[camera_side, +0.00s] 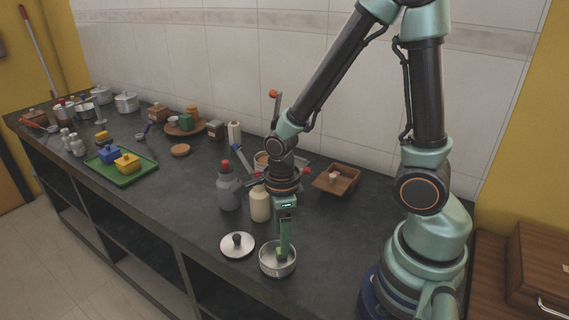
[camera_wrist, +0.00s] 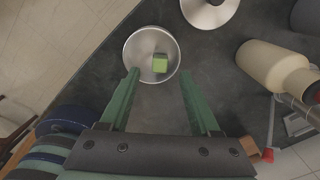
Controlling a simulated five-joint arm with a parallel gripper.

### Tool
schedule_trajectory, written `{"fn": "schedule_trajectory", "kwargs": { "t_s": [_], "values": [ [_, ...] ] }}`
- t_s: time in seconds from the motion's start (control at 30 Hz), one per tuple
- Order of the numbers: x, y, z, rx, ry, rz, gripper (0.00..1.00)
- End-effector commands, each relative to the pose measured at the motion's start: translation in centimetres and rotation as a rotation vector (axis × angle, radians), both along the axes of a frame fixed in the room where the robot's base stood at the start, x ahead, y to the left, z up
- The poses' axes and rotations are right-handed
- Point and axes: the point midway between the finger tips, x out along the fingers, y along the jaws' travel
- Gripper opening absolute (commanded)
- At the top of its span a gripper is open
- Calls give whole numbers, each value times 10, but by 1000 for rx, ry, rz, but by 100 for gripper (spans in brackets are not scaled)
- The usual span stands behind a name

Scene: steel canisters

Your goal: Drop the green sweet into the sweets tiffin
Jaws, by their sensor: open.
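The green sweet (camera_wrist: 160,63) is a small green cube. In the wrist view it shows within the round outline of the steel tiffin (camera_wrist: 138,45), toward the side nearer my gripper. In the side view the open tiffin (camera_side: 277,269) stands near the counter's front edge, with my gripper (camera_side: 284,256) pointing down over it. My gripper (camera_wrist: 160,74) is open, with clear gaps between the sweet and both fingers. In the side view the fingers partly hide the sweet, and I cannot tell whether it rests on the tiffin's floor.
A steel lid with a dark knob (camera_side: 237,245) lies left of the tiffin. A cream bottle (camera_side: 260,204) and a grey bottle (camera_side: 228,190) stand behind it. A wooden tray (camera_side: 336,188) is at the back right. The counter's front edge is close to the tiffin.

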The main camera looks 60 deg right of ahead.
Motion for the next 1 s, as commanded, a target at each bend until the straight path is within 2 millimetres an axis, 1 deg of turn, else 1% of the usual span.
{"fn": "schedule_trajectory", "kwargs": {
  "t_s": [0.4,0.6,0.7,0.8,1.0],
  "values": [
    [1,0,65,1,-8,0,63],
    [1,0,93,1,-5,0,63],
    [0,0,102,0,-3,0,63],
    [0,0,106,0,-1,0,63],
    [0,0,107,0,0,0,63]
  ]
}}
